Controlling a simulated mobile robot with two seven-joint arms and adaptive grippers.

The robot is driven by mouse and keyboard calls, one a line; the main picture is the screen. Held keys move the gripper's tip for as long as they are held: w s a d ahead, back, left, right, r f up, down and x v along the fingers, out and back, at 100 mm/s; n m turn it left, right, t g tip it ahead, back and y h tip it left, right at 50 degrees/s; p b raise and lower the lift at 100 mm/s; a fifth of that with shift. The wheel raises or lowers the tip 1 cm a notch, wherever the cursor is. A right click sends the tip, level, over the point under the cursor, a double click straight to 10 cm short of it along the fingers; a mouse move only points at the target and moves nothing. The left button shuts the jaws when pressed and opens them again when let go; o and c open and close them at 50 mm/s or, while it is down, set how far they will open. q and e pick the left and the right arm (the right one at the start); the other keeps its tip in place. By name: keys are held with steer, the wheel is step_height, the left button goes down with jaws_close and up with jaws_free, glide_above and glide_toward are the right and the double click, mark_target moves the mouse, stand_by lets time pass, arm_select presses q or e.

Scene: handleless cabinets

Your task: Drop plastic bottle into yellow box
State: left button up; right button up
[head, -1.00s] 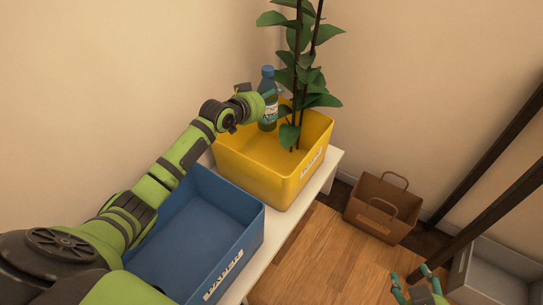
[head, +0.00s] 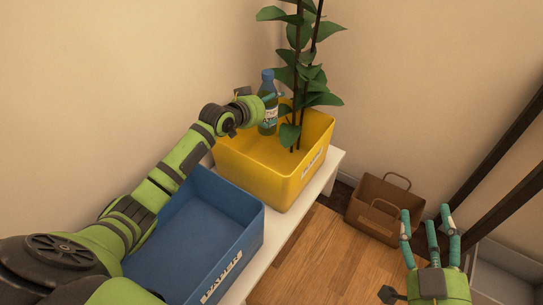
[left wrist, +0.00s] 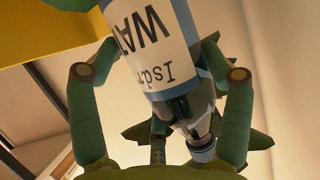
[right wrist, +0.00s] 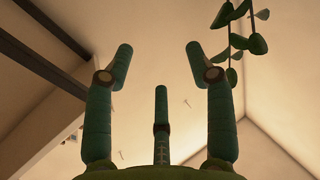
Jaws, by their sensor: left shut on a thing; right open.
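The plastic bottle (head: 268,105) is dark green with a blue cap and a white label. It is upright, over the back part of the yellow box (head: 285,185). My left gripper (head: 270,97) is shut on the bottle. In the left wrist view the bottle (left wrist: 170,55) lies between the fingers, with its label readable in part and the yellow box (left wrist: 50,25) at the upper left. Whether the bottle's base is below the box rim is hard to tell. My right gripper (head: 430,232) is open and empty at the lower right; its spread fingers also show in the right wrist view (right wrist: 160,85).
A blue box (head: 200,225) stands in front of the yellow one on a white bench (head: 325,180). A leafy plant (head: 300,60) rises at the yellow box's back right. A brown paper bag (head: 378,208) and a grey box (head: 500,275) are on the floor at right.

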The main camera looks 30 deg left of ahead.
arm_select(q)
steer(key=shift+f, duration=0.15)
arm_select(e)
steer(key=shift+s+a+r+t+y, duration=0.2)
steer(key=shift+r+t, duration=0.1)
steer(key=shift+r, duration=0.3)
steer(key=shift+s+a+r+t+y, duration=0.1)
steer(key=shift+r+t+y, duration=0.15)
steer(key=shift+r, duration=0.35)
arm_select(q)
steer(key=o, duration=1)
steer(key=v, duration=1.2)
